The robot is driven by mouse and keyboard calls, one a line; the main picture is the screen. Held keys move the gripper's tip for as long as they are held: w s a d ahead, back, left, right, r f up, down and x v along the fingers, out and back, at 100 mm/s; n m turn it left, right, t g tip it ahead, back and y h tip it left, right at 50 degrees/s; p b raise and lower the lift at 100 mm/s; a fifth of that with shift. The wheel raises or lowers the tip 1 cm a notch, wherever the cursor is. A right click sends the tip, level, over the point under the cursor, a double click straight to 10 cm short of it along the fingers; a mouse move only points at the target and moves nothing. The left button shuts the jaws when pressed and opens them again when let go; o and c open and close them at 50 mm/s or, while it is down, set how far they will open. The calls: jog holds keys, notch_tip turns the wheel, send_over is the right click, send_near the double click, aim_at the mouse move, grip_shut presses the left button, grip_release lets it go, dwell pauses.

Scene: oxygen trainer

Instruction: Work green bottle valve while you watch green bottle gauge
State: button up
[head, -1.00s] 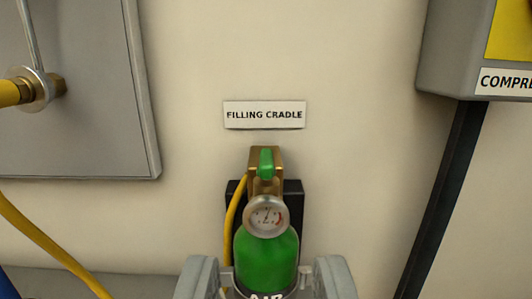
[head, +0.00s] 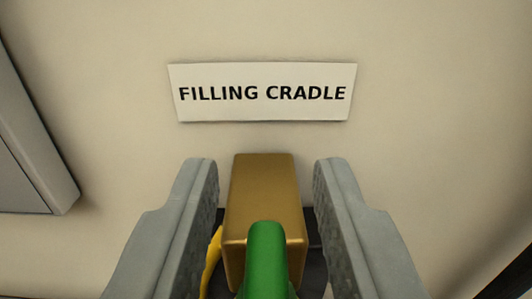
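The green bottle valve shows in the head view as a brass block (head: 264,190) with a green lever handle (head: 266,258) in front of it. My gripper (head: 266,178) is open, with one grey finger on each side of the brass block. There is a gap between each finger and the block. The green bottle and its gauge are out of view below the picture's lower edge.
A white "FILLING CRADLE" sign (head: 262,92) is on the cream wall above the valve. A yellow hose (head: 212,258) runs down beside the block at its left. A grey panel (head: 28,150) is at the left edge.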

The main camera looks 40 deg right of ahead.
jog(key=shift+w+d, duration=0.1)
jog(key=shift+d, duration=0.05)
jog(key=shift+c, duration=0.2)
grip_shut()
jog(key=shift+y, duration=0.3)
jog(key=shift+n+t+y, duration=1.1)
jog(key=shift+n+y, duration=0.1)
jog(key=shift+w+a+n+t+y, duration=0.15)
jog(key=shift+n+t+y, duration=0.2)
jog(key=shift+n+y, duration=0.25)
jog(key=shift+a+n+t+y, duration=0.15)
jog(key=shift+n+t+y, duration=0.25)
jog(key=shift+y, duration=0.4)
